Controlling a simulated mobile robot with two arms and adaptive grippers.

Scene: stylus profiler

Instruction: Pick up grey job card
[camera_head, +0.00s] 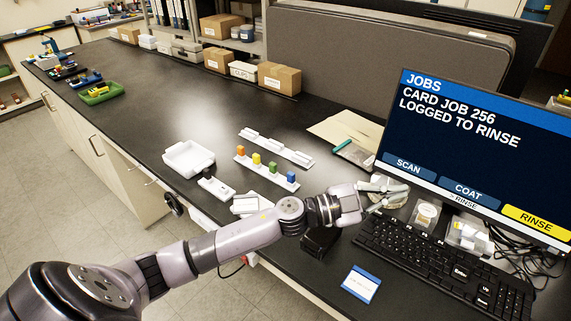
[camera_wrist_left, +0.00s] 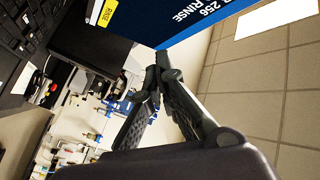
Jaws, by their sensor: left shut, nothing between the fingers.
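A small pale card with a blue border (camera_head: 361,284) lies flat on the black bench in front of the keyboard. I cannot pick out a card that is clearly grey. My left gripper (camera_head: 390,193) is in front of the monitor's lower left corner, behind and above the blue-bordered card and apart from it. In the left wrist view its fingers (camera_wrist_left: 158,72) come together at the tips with nothing between them. My right gripper is not in view.
The monitor (camera_head: 480,140) reads "CARD JOB 256 LOGGED TO RINSE". The keyboard (camera_head: 440,262) is right of the card. A small clear jar (camera_head: 425,214) stands near the gripper. A coloured-peg rack (camera_head: 266,168) and white tray (camera_head: 188,158) are left. The far-left bench middle is clear.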

